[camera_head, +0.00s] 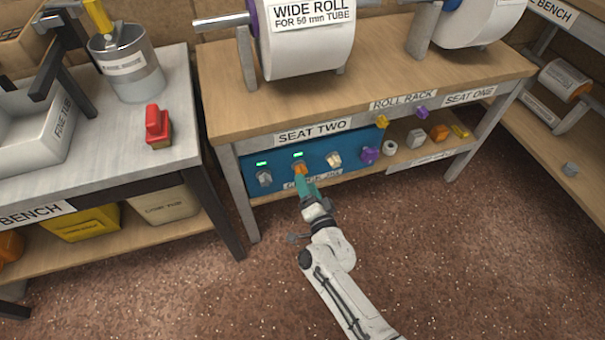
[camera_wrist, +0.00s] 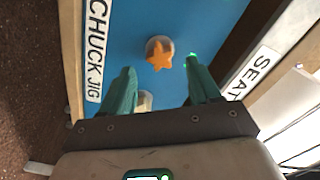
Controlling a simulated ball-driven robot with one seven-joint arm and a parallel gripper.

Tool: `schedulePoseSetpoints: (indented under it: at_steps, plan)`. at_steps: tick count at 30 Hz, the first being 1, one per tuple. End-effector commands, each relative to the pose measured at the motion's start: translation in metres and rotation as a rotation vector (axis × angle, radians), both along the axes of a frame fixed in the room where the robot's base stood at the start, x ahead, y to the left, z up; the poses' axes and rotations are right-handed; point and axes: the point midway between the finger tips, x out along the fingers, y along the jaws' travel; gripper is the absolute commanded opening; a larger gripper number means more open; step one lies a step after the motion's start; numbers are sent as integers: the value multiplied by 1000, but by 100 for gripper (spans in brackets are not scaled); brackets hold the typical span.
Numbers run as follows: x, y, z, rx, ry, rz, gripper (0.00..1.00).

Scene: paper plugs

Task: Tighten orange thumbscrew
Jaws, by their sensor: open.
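The orange star-headed thumbscrew (camera_wrist: 159,56) sits on a round grey mount on the blue chuck jig panel (camera_wrist: 193,20). In the head view the thumbscrew (camera_head: 301,169) is on the panel's front, below a lit green light (camera_head: 298,154). My gripper (camera_wrist: 160,64) has its two teal fingers open, one on each side of the thumbscrew in the wrist view, with clear gaps on both sides. In the head view my gripper (camera_head: 305,182) reaches up to the panel from below. Whether the fingertips reach past the thumbscrew's head I cannot tell.
A grey knob (camera_head: 264,178) with a lit green light above it is left of the thumbscrew. A cream knob (camera_head: 334,159) and a purple knob (camera_head: 369,155) are to its right. The wooden bench top (camera_head: 370,80) overhangs the panel. The floor in front is clear.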

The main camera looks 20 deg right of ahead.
Motion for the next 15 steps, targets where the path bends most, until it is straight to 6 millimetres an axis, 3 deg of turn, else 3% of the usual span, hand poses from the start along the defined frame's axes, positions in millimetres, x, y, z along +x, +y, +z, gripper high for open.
schedulePoseSetpoints:
  at_steps: [15]
  plan:
    - [22,-1,-1,2,-2,-1,62]
